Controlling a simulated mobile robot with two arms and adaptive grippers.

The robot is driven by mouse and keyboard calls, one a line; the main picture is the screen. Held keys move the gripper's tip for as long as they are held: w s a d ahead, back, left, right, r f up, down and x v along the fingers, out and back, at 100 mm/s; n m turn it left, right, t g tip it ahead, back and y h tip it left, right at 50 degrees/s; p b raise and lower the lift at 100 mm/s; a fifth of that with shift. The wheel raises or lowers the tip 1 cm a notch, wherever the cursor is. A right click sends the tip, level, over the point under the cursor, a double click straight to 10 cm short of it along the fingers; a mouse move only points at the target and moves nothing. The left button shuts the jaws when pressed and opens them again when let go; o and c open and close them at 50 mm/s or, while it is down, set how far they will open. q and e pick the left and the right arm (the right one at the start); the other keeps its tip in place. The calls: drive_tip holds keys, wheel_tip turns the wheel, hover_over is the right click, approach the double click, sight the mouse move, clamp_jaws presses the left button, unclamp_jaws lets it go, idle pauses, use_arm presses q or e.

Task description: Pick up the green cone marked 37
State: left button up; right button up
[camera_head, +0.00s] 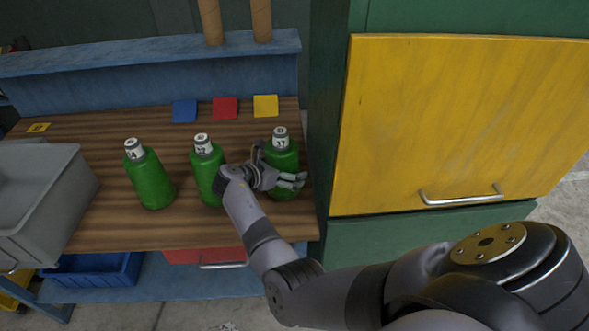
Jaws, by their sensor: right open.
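Three green bottle-shaped cones with white number labels near their tops stand upright in a row on the wooden worktop: a left one (152,182), a middle one (204,165) and a right one (283,158). The gripper's wrist also passes close to the middle cone. My left gripper is not in view.
Blue (184,111), red (225,108) and yellow (265,106) squares lie behind the cones on the worktop (110,222). A grey bin (70,195) stands at the left. A green cabinet with a yellow door (460,120) closes off the right side.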

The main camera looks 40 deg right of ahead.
drive_tip(key=shift+w, duration=0.1)
drive_tip(key=shift+a+r, duration=0.1)
drive_tip(key=shift+a, duration=0.15)
drive_tip(key=shift+a+r, duration=0.15)
drive_tip(key=shift+a, duration=0.2)
drive_tip(key=c, duration=0.3)
drive_tip(key=shift+d, duration=0.1)
drive_tip(key=shift+c, duration=0.8)
drive_tip(key=c, duration=1.2)
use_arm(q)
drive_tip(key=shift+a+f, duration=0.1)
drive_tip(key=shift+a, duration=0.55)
use_arm(e)
drive_tip(key=shift+d, duration=0.1)
drive_tip(key=shift+c, duration=0.3)
drive_tip(key=shift+r, duration=0.1)
